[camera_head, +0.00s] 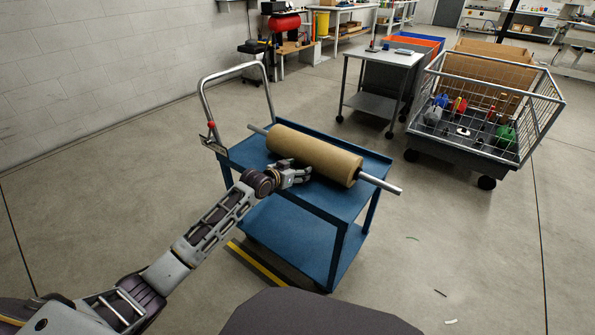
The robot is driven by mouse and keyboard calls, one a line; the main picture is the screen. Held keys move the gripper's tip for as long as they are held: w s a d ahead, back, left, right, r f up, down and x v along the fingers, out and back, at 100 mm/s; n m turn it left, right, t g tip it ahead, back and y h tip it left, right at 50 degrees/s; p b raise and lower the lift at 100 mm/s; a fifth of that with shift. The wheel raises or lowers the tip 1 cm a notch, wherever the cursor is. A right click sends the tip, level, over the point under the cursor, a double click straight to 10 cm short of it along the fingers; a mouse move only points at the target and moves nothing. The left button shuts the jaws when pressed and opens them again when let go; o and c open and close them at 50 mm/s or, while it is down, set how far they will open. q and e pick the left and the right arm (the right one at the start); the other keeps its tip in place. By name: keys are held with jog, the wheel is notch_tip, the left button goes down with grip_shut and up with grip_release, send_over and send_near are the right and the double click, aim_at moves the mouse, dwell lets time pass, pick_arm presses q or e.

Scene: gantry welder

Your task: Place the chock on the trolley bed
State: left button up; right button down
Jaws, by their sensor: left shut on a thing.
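My left gripper (293,175) reaches in from the lower left, over the top bed of a blue trolley (344,205). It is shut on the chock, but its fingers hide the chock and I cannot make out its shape. The fingers are low over the bed, at the near side of a brown roll (315,153). I cannot tell whether the held chock touches the roll or the bed. The roll lies on the trolley bed with a steel bar through it, its ends sticking out past the bed. My right gripper is not in view.
The trolley's tall metal handle (211,99) rises at its left end. A grey two-shelf cart (376,104) and a wire-mesh bin (530,118) with several coloured items stand behind to the right. Small scraps (440,293) lie on the otherwise clear floor at right.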

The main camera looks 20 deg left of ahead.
pick_arm(q)
jog(key=shift+r, duration=0.15)
jog(key=o, duration=1.4)
